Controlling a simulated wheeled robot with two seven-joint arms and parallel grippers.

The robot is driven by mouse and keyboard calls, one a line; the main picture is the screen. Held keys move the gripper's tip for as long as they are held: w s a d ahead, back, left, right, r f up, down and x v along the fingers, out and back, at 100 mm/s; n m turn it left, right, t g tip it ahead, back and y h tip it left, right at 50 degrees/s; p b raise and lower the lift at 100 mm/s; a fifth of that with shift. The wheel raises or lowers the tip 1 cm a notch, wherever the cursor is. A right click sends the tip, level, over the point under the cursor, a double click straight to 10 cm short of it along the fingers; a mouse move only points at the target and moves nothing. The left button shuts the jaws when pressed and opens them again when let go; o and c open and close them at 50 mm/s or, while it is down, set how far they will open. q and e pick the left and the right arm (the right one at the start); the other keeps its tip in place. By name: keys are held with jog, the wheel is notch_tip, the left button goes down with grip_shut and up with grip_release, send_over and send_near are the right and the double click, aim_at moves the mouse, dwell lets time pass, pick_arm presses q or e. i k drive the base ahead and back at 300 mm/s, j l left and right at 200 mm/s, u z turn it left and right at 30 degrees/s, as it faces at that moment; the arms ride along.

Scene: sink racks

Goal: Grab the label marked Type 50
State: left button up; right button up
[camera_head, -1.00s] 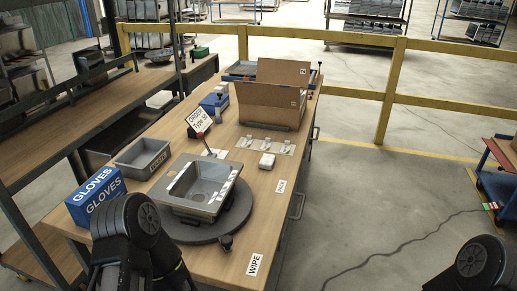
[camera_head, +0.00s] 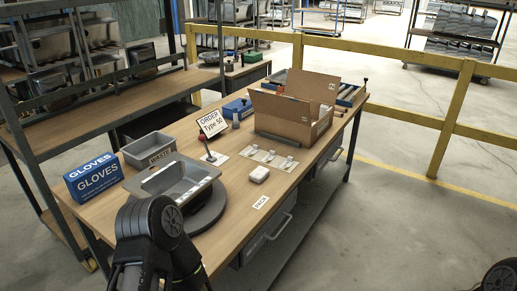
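A white sign reading "ORDER Type 50" (camera_head: 212,122) stands tilted on the wooden workbench, left of the open cardboard box. A small red-topped post (camera_head: 208,146) stands just in front of it. A pale strip with several small white pieces (camera_head: 270,159) lies in front of the box; any print on them is too small to read. A black joint of my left arm shows at the lower left, in front of the sink, and part of my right arm at the lower right corner. Neither gripper's fingers are in view.
A grey sink (camera_head: 178,183) sits on a dark round turntable (camera_head: 207,215). A blue gloves box (camera_head: 93,178), a grey waste bin (camera_head: 149,150), a white block (camera_head: 259,174) and the cardboard box (camera_head: 292,110) share the bench. Floor right of the bench is clear up to a yellow railing (camera_head: 455,120).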

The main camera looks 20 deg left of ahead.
aim_at(254, 150)
jog(key=i+l+u, duration=0.1)
jog(key=i+l, duration=0.25)
jog(key=i+l+u, duration=0.1)
jog(key=i+l, duration=0.2)
jog(key=i+l+u, duration=0.1)
jog(key=i+l, duration=0.2)
jog(key=l, duration=0.2)
jog(key=i+l+u, duration=0.1)
jog(key=i+l, duration=0.15)
jog(key=l, duration=0.15)
jog(key=i+l, duration=0.3)
jog(key=l, duration=0.15)
jog(key=i+l+u, duration=0.15)
jog(key=l, duration=0.3)
jog(key=i, duration=0.1)
